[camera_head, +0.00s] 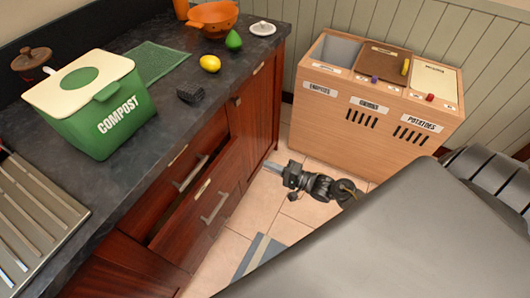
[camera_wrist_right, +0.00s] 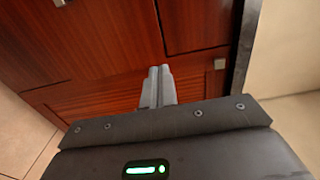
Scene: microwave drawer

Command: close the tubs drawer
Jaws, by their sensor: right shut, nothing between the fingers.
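In the head view a lower drawer (camera_head: 222,185) of the dark red wood cabinet stands partly pulled out, with a dark gap along its top edge. It has a bar handle (camera_head: 214,207) and a small label too small to read, so I cannot confirm it is the tubs drawer. My right gripper (camera_head: 272,166) is shut and empty, low over the floor to the right of the drawer and apart from its handle. In the right wrist view its fingertips (camera_wrist_right: 158,72) are together in front of red wood panels (camera_wrist_right: 100,50); contact cannot be told. My left gripper is out of view.
A dark counter (camera_head: 150,180) above the drawers carries a green compost bin (camera_head: 105,115), a lemon (camera_head: 210,63) and an orange colander (camera_head: 212,18). A wooden bin unit (camera_head: 350,150) stands at the back.

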